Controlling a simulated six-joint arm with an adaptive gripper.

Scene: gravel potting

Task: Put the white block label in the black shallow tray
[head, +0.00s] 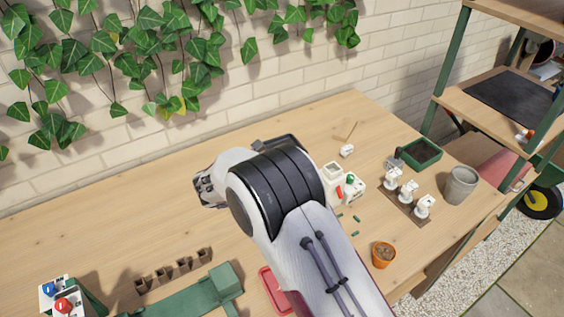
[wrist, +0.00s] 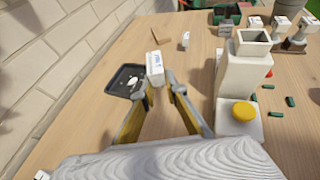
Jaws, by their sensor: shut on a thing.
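A white block label (wrist: 155,67) with faint print on its face is between the fingertips of my gripper (wrist: 160,80) in the wrist view. The gripper is shut on it, and it appears held above the table. The black shallow tray (wrist: 113,88) is just left of the held label, with a small white thing inside. In the head view only the far edge of the tray (head: 288,139) shows past my arm. My fingers and the held label are hidden there. Another white block (wrist: 186,40) stands farther back on the table; the head view shows it too (head: 347,151).
A white machine (wrist: 241,75) with a yellow button stands close right of my gripper. Several green pieces (wrist: 269,98) lie beyond it. A green tray (head: 420,154), grey pot (head: 460,185) and terracotta pot (head: 383,254) are at the right. The brick wall (wrist: 60,60) bounds the left.

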